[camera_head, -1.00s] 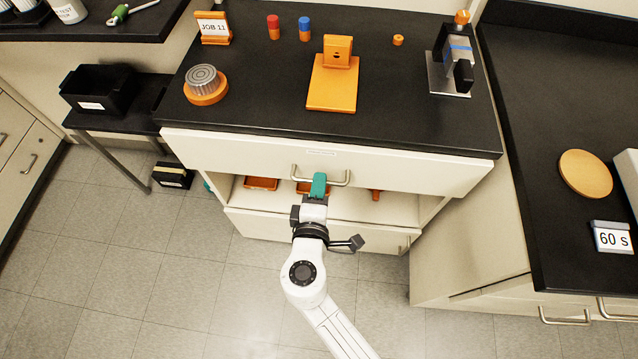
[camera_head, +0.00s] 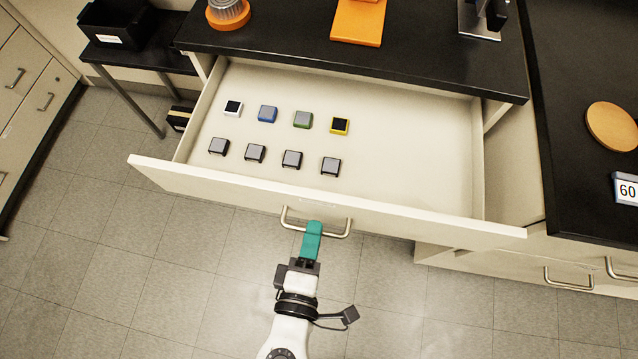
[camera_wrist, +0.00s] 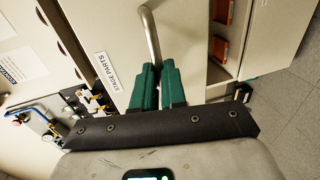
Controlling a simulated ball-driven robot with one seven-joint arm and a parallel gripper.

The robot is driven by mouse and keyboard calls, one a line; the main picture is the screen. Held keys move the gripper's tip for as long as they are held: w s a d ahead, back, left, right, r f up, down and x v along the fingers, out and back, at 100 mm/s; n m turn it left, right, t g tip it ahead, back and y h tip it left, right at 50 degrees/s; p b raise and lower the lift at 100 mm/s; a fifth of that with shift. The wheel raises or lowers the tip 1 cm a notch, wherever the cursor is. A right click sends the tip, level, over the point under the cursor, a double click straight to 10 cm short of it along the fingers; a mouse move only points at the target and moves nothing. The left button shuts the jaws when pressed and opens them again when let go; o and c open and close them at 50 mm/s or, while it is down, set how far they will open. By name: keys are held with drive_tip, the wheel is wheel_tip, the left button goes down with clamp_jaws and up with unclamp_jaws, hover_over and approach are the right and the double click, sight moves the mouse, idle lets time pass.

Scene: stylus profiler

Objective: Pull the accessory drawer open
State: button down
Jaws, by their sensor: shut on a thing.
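The accessory drawer (camera_head: 400,207) stands pulled well out from under the black worktop. My gripper (camera_head: 314,228) has teal fingers shut on the drawer's metal bar handle (camera_head: 340,234). In the wrist view the two fingers (camera_wrist: 157,84) close around the handle bar (camera_wrist: 150,35), beside a label reading "STAGE PARTS" (camera_wrist: 109,73).
The black worktop (camera_head: 280,35) behind carries an orange stand (camera_head: 358,22) and a round orange-based part (camera_head: 228,14). A side table with a black bin (camera_head: 115,22) is at left. Another counter (camera_head: 575,190) stands close at right. The floor in front is clear.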

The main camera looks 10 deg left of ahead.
drive_tip(key=shift+f+v, duration=0.2)
drive_tip(key=shift+v, duration=0.85)
drive_tip(key=shift+f+v, duration=0.25)
drive_tip(key=shift+v, duration=0.8)
drive_tip(key=shift+s, duration=0.1)
drive_tip(key=c, duration=1.2)
unclamp_jaws()
drive_tip(key=v, duration=1)
drive_tip(key=shift+s+b, duration=0.35)
drive_tip(key=shift+b, duration=0.1)
drive_tip(key=shift+s, duration=0.1)
